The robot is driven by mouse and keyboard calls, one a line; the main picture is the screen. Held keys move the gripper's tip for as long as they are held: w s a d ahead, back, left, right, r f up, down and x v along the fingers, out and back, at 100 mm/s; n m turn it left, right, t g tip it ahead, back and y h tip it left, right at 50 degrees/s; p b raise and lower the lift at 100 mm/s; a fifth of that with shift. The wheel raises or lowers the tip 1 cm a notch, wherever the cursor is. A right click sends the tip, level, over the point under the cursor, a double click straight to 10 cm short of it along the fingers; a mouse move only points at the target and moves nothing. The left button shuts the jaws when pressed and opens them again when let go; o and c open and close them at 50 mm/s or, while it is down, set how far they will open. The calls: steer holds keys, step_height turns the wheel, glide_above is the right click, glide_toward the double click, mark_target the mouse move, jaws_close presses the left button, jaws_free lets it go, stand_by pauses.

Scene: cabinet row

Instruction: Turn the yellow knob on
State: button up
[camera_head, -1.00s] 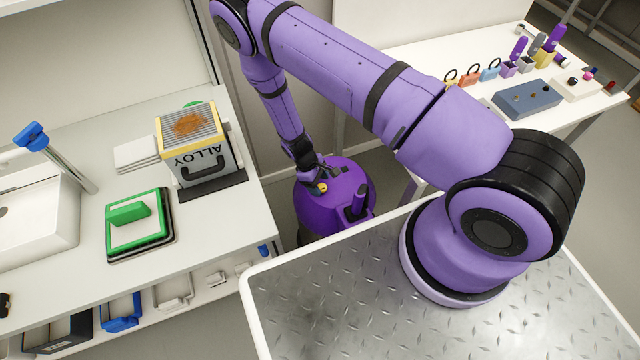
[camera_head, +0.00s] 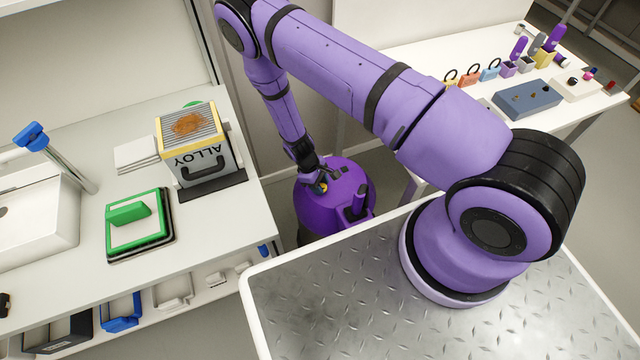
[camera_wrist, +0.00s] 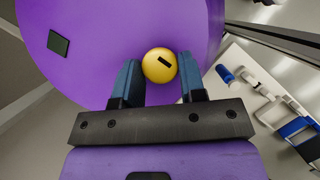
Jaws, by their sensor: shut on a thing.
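The yellow knob (camera_wrist: 160,65) is round with a dark slot mark that slants in the wrist view. It sits on a large purple rounded body (camera_wrist: 110,40), which stands on the floor in the head view (camera_head: 312,212). My gripper (camera_wrist: 158,72) has its two blue fingers on either side of the knob and is shut on it. In the head view my gripper (camera_head: 320,182) reaches down onto the top of the purple body. Only a small bit of yellow shows there, as the fingers hide most of the knob.
A counter with a toaster-like ALLOY box (camera_head: 209,160) and a green-topped item (camera_head: 138,222) stands to the left. A white table with a blue-grey box (camera_head: 527,98) is at the back right. A purple upright part (camera_head: 357,203) rises beside my gripper.

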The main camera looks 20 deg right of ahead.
steer(key=m, duration=0.2)
steer(key=m+y, duration=0.1)
steer(key=m, duration=0.1)
steer(key=m+g+y, duration=0.1)
steer(key=m, duration=0.1)
steer(key=shift+d, duration=0.25)
steer(key=m+y, duration=0.2)
steer(key=m, duration=0.3)
steer(key=shift+d, duration=0.1)
steer(key=shift+m, duration=0.4)
steer(key=o, duration=0.9)
steer(key=v, duration=1.1)
steer(key=shift+w+d+f, duration=0.1)
